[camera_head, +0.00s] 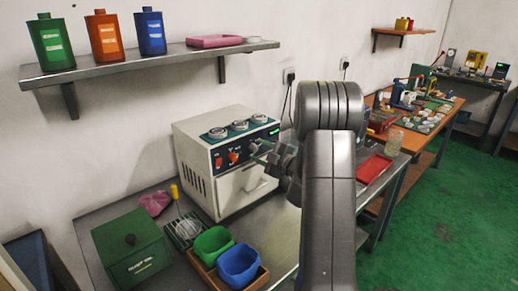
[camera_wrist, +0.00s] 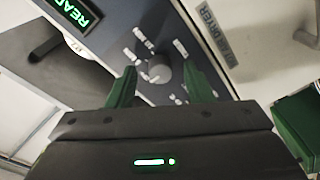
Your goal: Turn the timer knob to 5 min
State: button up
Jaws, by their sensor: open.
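The timer knob (camera_wrist: 158,73) is a round grey dial on the dark panel of the white dryer (camera_head: 222,185). Small white labels ring it, too blurred to read, and its setting cannot be told. My gripper (camera_wrist: 160,66) has its two green fingers apart, one on each side of the knob in the wrist view. I cannot tell whether either finger touches it. In the head view my gripper (camera_head: 257,152) is at the right part of the dryer's front panel, and my arm and gripper hide the knob there.
A green display (camera_wrist: 70,10) reading "READ…" is lit beside the knob. Left of my gripper the panel has a red switch (camera_head: 233,156). A green box (camera_head: 130,250) and a wooden tray (camera_head: 262,278) with green and blue bins stand in front of the dryer. A shelf (camera_head: 150,65) hangs above.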

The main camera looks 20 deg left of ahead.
jog(key=shift+w+a, duration=0.15)
jog(key=shift+a, duration=0.4)
jog(key=c, duration=1)
